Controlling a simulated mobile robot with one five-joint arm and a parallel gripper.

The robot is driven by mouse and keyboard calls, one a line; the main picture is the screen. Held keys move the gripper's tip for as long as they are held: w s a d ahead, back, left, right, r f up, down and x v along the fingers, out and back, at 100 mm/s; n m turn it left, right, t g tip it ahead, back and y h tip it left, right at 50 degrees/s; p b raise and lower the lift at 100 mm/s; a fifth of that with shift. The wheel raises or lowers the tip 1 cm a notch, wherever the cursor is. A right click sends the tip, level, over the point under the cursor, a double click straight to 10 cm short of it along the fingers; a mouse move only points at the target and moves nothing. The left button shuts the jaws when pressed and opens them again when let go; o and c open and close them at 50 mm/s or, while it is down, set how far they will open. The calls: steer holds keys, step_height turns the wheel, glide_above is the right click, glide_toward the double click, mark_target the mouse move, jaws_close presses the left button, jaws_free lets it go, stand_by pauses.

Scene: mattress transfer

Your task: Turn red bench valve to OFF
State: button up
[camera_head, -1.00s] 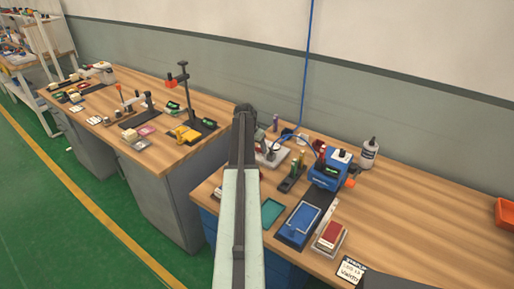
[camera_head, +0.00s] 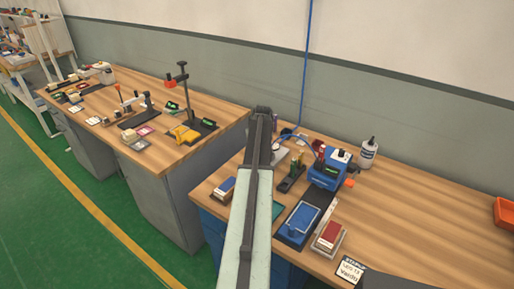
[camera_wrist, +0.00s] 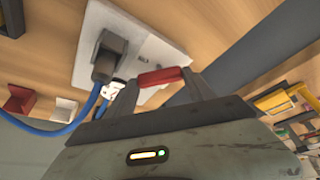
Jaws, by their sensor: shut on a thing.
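The red valve handle (camera_wrist: 163,75) is a short red bar, in the wrist view between the two dark fingers of my gripper (camera_wrist: 160,79). My gripper is shut on it. Just beyond is a pale plate (camera_wrist: 140,62) on the wooden bench, with a grey block (camera_wrist: 108,55) and a blue hose (camera_wrist: 92,103) on its left. In the head view my arm crosses the near bench and hides my fingers and the handle; only part of the pale plate (camera_head: 279,153) shows beside the arm. The handle's exact setting cannot be told.
On the near bench, a blue machine (camera_head: 326,173) and a white bottle (camera_head: 368,153) stand right of my arm. The bench's right side is mostly clear.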

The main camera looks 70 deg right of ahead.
steer(key=n+t+y, duration=0.1)
steer(key=n, duration=0.3)
steer(key=shift+d, duration=0.2)
steer(key=shift+n+t+y, duration=0.4)
steer(key=shift+n+y, duration=0.4)
steer(key=shift+n, duration=1.4)
steer(key=o, duration=1.1)
steer(key=p+v, duration=0.7)
steer(key=v, duration=0.1)
